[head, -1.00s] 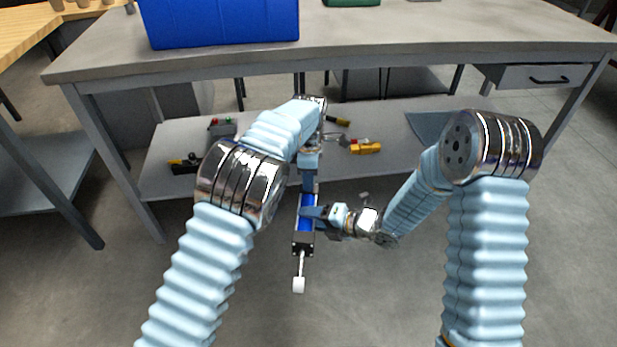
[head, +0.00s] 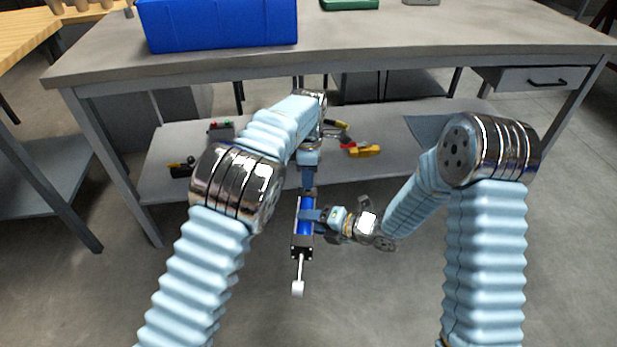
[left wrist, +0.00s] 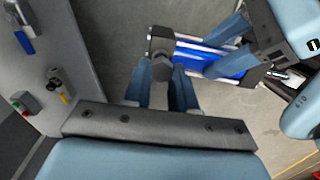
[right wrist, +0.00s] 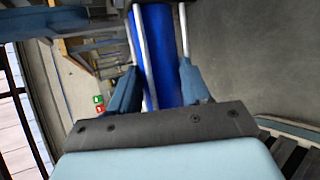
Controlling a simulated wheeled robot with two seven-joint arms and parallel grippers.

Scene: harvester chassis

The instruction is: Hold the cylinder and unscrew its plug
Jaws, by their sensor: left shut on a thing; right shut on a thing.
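The cylinder (head: 305,230) has a blue body, silver rods along its sides and dark end blocks. In the head view its thin rod with a pale end points toward me. My right gripper (head: 309,214) comes from the right and is shut around the blue body, also seen in the right wrist view (right wrist: 160,50). My left gripper (head: 308,187) is at the cylinder's far end. In the left wrist view its fingers are shut on the dark round plug (left wrist: 163,68) at the end block. The plug is hard to make out in the head view.
A grey workbench (head: 400,52) stands ahead, with a blue bin (head: 220,24) on top. Its lower shelf (head: 270,135) holds several small items, including a yellow one (head: 364,151). The cylinder hangs over open floor in front of the shelf.

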